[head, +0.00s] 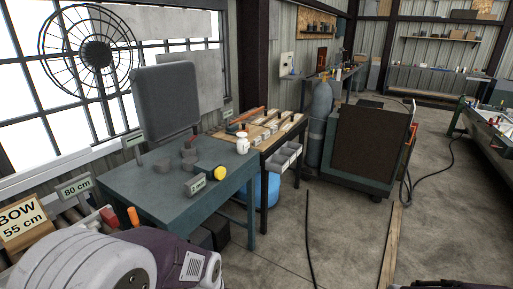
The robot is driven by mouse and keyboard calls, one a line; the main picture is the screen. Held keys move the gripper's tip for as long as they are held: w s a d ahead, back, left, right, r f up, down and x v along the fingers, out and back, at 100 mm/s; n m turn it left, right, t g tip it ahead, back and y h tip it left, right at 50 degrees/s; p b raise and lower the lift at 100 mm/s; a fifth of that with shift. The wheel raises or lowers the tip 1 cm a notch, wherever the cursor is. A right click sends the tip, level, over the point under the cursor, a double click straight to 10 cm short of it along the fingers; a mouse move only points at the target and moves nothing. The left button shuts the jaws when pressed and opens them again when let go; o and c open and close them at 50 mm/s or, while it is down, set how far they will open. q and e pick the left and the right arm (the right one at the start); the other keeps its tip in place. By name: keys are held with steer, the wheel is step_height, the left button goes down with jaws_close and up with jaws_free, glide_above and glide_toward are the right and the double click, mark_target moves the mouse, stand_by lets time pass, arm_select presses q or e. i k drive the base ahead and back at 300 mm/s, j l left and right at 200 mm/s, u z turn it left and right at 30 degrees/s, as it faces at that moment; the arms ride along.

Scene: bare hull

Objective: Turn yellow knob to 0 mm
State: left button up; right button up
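The yellow knob (217,173) is on the near right part of a blue-green workbench (150,195), with its round yellow face showing. A small tag (195,186) stands just left of it; its print is too small to read surely. The knob's setting cannot be read. A white and purple link of my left arm fills the bottom left, well short of the knob. A dark bit of my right arm shows at the bottom right edge. Neither gripper's fingers are in view, and nothing of mine touches the knob.
Grey blocks (188,160) and a white mug (242,143) are on the bench near the knob. A large grey panel (165,101) rises behind. Signs (76,187) and orange and red handles (133,216) are at left. Open floor (350,235) lies right of the bench.

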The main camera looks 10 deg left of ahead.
mark_target(220, 172)
steer(key=i, duration=3.2)
steer(key=i+u, duration=0.1)
steer(key=u, duration=0.9)
steer(key=i+l+u, duration=0.1)
steer(key=u, duration=0.35)
steer(key=l+u, duration=0.1)
steer(key=u, duration=3.1)
steer(key=l, duration=0.1)
